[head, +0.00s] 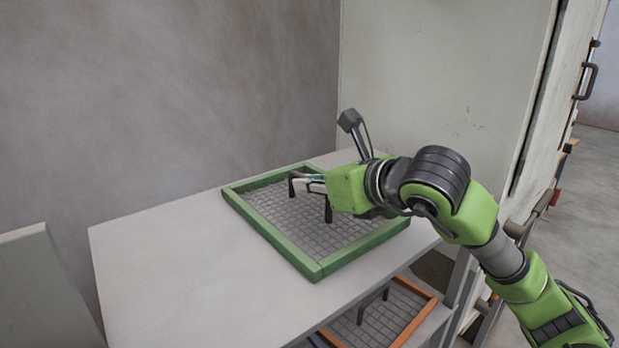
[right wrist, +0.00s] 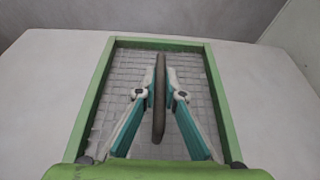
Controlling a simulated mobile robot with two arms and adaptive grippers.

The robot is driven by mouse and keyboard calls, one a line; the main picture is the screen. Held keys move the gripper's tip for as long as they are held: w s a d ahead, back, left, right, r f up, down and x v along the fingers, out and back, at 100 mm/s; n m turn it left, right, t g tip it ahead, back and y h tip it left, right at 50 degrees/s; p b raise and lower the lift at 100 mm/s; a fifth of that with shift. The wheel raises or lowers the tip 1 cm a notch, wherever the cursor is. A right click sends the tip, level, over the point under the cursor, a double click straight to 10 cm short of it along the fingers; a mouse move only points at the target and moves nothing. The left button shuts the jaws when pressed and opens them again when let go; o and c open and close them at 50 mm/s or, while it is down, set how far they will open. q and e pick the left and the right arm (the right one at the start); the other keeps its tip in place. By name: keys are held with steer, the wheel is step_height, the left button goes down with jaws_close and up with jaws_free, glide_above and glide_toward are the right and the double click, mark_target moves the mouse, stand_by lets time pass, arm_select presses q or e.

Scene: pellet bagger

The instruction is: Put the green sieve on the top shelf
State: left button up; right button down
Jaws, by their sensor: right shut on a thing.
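The green sieve (head: 292,250) has a green square frame, a grey mesh and a dark handle bar across the middle. It is on the light top shelf (head: 160,262), and whether it rests fully on the surface or hovers slightly cannot be told. My right gripper (head: 308,182) is over the sieve's middle. In the right wrist view its teal fingers (right wrist: 160,95) close on both sides of the dark handle (right wrist: 159,110). The sieve's frame (right wrist: 222,105) surrounds the fingers there. My left gripper is not in view.
A second sieve with an orange frame (head: 418,322) lies on the shelf below. A tall pale cabinet (head: 440,70) stands right behind the top shelf, and a grey wall (head: 160,90) is behind it. The left part of the top shelf is bare.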

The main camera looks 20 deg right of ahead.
steer(key=shift+f, duration=0.1)
steer(key=c, duration=2.1)
jaws_free()
steer(key=shift+c, duration=0.2)
steer(key=b+v, duration=0.3)
steer(key=v, duration=0.8)
steer(key=shift+s+b, duration=0.1)
steer(key=shift+b, duration=0.25)
steer(key=shift+s+d+r, duration=0.15)
steer(key=shift+s+r, duration=0.2)
